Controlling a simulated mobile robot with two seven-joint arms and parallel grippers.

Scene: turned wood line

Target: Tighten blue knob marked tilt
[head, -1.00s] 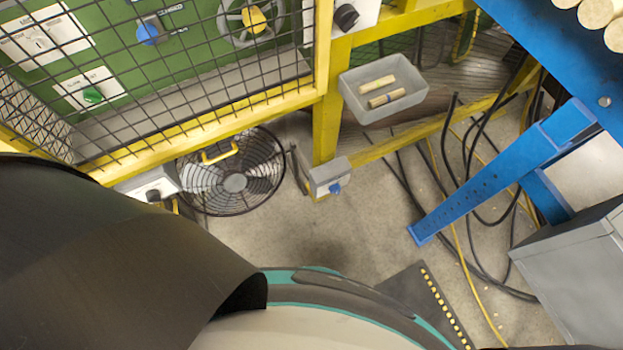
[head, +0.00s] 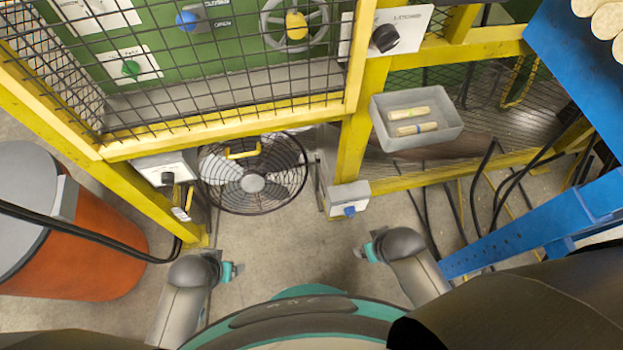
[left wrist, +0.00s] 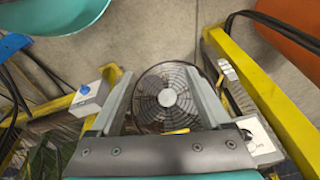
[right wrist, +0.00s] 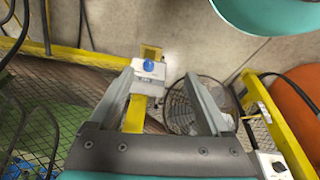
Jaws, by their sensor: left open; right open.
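A small grey box with a blue knob (head: 350,210) sits low on the yellow frame post in the head view. The knob also shows in the right wrist view (right wrist: 148,66), with a small blue label beside it too small to read, and in the left wrist view (left wrist: 85,90). Another blue knob (head: 186,20) is on the green panel behind the mesh; its wording is not clearly legible. My left gripper (left wrist: 160,72) is open and empty, facing the fan. My right gripper (right wrist: 160,74) is open and empty, apart from the box, which appears between and beyond its fingers.
A round black fan (head: 252,183) stands beside the post. A grey bin (head: 418,106) with wooden pieces hangs on the frame. An orange drum (head: 85,262) is at left, a blue stand (head: 540,225) at right. Cables lie at right. Floor between my grippers is clear.

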